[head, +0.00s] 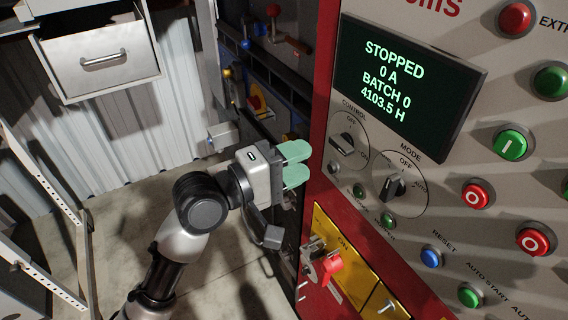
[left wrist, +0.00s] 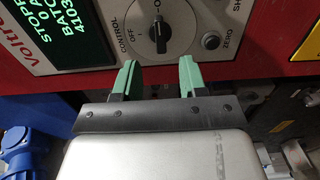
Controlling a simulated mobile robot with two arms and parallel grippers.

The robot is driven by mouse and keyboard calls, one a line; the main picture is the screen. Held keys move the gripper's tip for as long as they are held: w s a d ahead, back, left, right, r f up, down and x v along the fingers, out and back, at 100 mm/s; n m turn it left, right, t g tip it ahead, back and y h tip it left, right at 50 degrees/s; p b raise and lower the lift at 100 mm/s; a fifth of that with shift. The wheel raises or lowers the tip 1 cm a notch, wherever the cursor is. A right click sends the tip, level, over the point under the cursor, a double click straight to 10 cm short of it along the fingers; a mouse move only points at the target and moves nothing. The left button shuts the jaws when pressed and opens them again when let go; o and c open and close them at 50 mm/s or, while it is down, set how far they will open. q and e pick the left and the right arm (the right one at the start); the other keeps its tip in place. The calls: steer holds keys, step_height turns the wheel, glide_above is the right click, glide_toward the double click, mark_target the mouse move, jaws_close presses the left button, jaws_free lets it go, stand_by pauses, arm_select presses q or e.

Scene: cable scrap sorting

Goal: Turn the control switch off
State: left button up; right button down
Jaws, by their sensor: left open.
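The control switch (head: 343,144) is a black rotary knob on a round grey plate, below the display on the red-framed panel. It also shows in the left wrist view (left wrist: 161,36), where its pointer faces the top label, apparently ON, with OFF to the left. My left gripper (head: 304,163) has green fingers spread apart with nothing between them. It is left of the switch in the head view. In the left wrist view the fingertips (left wrist: 159,64) are below the knob, straddling its line and apart from it. My right gripper is not in view.
The display (head: 400,80) reads STOPPED, 0 A. The mode switch (head: 394,186) is right of the control switch. Several push buttons, such as the green one (head: 511,143), stick out. A red handle (head: 331,264) on a yellow plate (head: 352,282) is below.

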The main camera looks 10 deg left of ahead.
mark_target(336, 146)
arm_select(q)
steer(key=x, duration=0.4)
steer(key=shift+w+d+r, duration=0.1)
steer(key=shift+w+d, duration=0.1)
steer(key=shift+p+x, duration=0.6)
steer(key=shift+x, duration=0.6)
steer(key=shift+c, duration=0.3)
steer(key=c, duration=0.7)
steer(key=shift+o, duration=0.2)
